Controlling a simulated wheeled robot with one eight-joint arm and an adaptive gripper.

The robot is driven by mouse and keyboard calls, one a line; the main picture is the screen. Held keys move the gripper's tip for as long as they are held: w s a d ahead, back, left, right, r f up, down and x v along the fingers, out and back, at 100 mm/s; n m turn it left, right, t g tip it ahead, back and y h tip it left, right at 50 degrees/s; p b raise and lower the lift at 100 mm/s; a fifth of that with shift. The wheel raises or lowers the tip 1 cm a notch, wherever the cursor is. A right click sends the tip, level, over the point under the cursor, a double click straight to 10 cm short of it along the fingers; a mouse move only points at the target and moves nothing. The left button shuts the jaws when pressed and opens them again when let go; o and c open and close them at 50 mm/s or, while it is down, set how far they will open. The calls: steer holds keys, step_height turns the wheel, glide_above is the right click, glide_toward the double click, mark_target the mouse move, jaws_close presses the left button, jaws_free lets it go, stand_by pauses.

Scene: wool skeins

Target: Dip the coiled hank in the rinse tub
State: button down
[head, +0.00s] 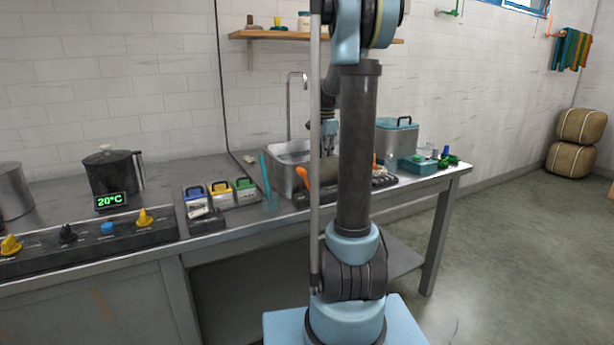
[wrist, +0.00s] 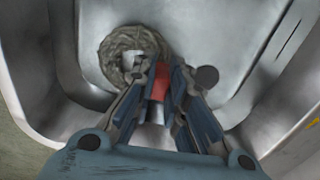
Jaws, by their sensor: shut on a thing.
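The coiled hank, a grey-brown ring of wool (wrist: 117,50), shows in the wrist view inside a metal basin with rounded corners, which I take to be the rinse tub (wrist: 245,60). My gripper (wrist: 163,78) is over the basin, its fingers close together around a red piece (wrist: 161,82) at the hank's near right edge. I cannot tell whether the hank touches the basin floor. In the head view the tub (head: 284,178) stands on the bench, and my gripper (head: 326,138) is partly hidden behind my arm. The hank is hidden there.
A tap (head: 289,100) rises behind the tub. A blue-lidded bin (head: 397,137) and a teal tray (head: 416,165) stand to its right. Small coloured boxes (head: 220,193) and a dark pot (head: 112,172) stand to the left. A dark round spot (wrist: 207,77) shows beside my fingers.

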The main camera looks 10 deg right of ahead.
steer(key=shift+a, duration=0.15)
steer(key=shift+s+a+f, duration=0.25)
steer(key=shift+a+f, duration=0.15)
steer(key=shift+a, duration=0.1)
steer(key=shift+w+d+r, duration=0.1)
steer(key=shift+d+r, duration=0.05)
steer(key=shift+w+d+r, duration=0.15)
steer(key=shift+d+r, duration=0.1)
steer(key=shift+d, duration=0.25)
stand_by(0.4)
step_height(320, 180, up, 14)
steer(key=shift+f, duration=0.25)
stand_by(1.4)
stand_by(1.0)
steer(key=shift+r, duration=1.5)
